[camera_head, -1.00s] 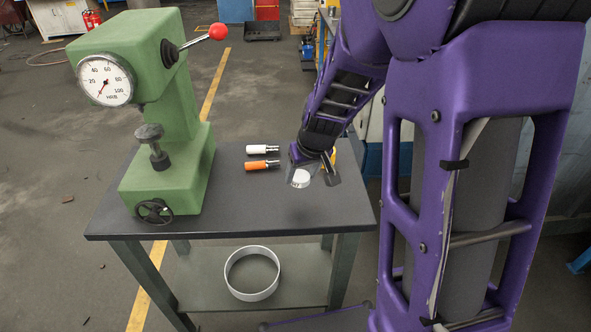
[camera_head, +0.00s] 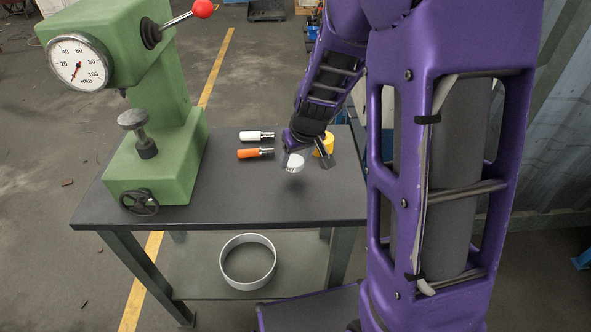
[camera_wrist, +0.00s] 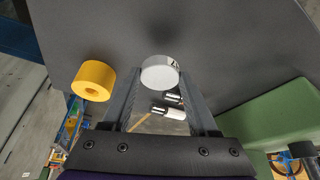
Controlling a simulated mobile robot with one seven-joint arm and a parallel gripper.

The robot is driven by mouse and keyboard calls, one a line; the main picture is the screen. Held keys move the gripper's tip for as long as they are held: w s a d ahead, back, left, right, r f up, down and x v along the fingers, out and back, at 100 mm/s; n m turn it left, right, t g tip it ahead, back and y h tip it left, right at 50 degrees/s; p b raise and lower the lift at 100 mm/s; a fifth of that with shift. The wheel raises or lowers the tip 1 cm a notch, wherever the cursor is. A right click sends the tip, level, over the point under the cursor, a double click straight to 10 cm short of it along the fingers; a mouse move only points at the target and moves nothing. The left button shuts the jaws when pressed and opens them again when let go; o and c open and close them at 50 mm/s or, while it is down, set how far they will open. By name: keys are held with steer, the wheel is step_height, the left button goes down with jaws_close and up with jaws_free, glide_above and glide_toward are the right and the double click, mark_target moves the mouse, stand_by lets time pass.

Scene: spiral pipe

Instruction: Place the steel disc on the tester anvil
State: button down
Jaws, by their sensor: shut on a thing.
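The steel disc (camera_head: 293,163) is a short, pale metal cylinder with dark marking on its side. My gripper (camera_head: 308,165) is shut on it and holds it just above the table's right half. In the wrist view the disc (camera_wrist: 160,73) sits between the tips of my gripper (camera_wrist: 159,78). The green hardness tester (camera_head: 158,150) stands on the left of the table, with a round dial and a red-knobbed lever. Its anvil (camera_head: 133,119) is a grey round plate on a short post, bare on top and well left of my gripper.
On the dark table (camera_head: 255,205), a white-handled tool (camera_head: 254,135) and an orange-handled tool (camera_head: 253,153) lie between tester and gripper. A yellow ring (camera_head: 326,144) stands right beside my gripper. A metal hoop (camera_head: 248,262) rests on the lower shelf. The table's front middle is clear.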

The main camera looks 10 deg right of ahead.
mark_target(297, 166)
steer(key=shift+f+b, duration=0.4)
steer(key=shift+f, duration=1.3)
steer(key=shift+f, duration=0.2)
steer(key=shift+c, duration=0.8)
jaws_free()
